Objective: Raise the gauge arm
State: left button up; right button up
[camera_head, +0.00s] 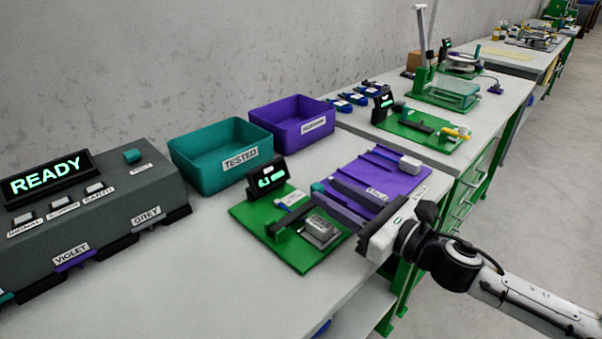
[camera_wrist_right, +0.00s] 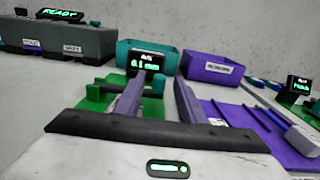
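The gauge stands on a green base plate (camera_head: 252,212) with a small lit display (camera_head: 268,176); in the right wrist view the display (camera_wrist_right: 147,60) seems to read 0.1 mm. A dark arm-like bar (camera_head: 287,222) lies low across the plate beside a grey metal block (camera_head: 320,229). My right gripper (camera_head: 327,191) reaches in from the right over the plate's right side. My left gripper is out of view.
A purple rack (camera_head: 405,181) lies right of the gauge, partly under my gripper. A teal TESTED bin (camera_head: 222,153) and a purple bin (camera_head: 292,124) stand behind. A grey READY console (camera_head: 90,222) is at left. The front table (camera_head: 190,285) is clear.

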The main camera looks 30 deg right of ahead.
jog(key=shift+p+x, duration=0.35)
jog(key=shift+x, duration=3.95)
jog(key=shift+c, duration=0.4)
grip_shut()
